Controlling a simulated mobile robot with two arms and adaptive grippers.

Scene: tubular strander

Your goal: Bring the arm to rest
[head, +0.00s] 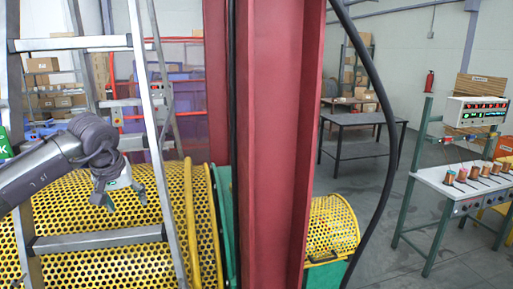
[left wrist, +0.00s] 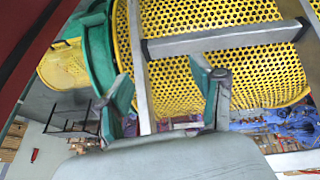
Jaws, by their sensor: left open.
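My left arm (head: 45,172) comes in from the left in the head view, in front of a grey metal ladder (head: 75,43). My left gripper (head: 124,197) is open and empty, between the ladder's side rails in the picture and above its lower rung. In the left wrist view, its two green-padded fingers (left wrist: 163,75) stand wide apart. A ladder rail (left wrist: 139,65) shows between them, and a yellow perforated guard (left wrist: 205,60) lies beyond. Whether a finger touches the ladder cannot be told. My right gripper is not in view.
A red steel column (head: 270,120) with black cables stands right of the ladder. The yellow guard (head: 205,215) of the machine fills the lower left. A dark table (head: 362,120) and a bench with copper spools (head: 462,174) stand farther right. Grey floor between them is clear.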

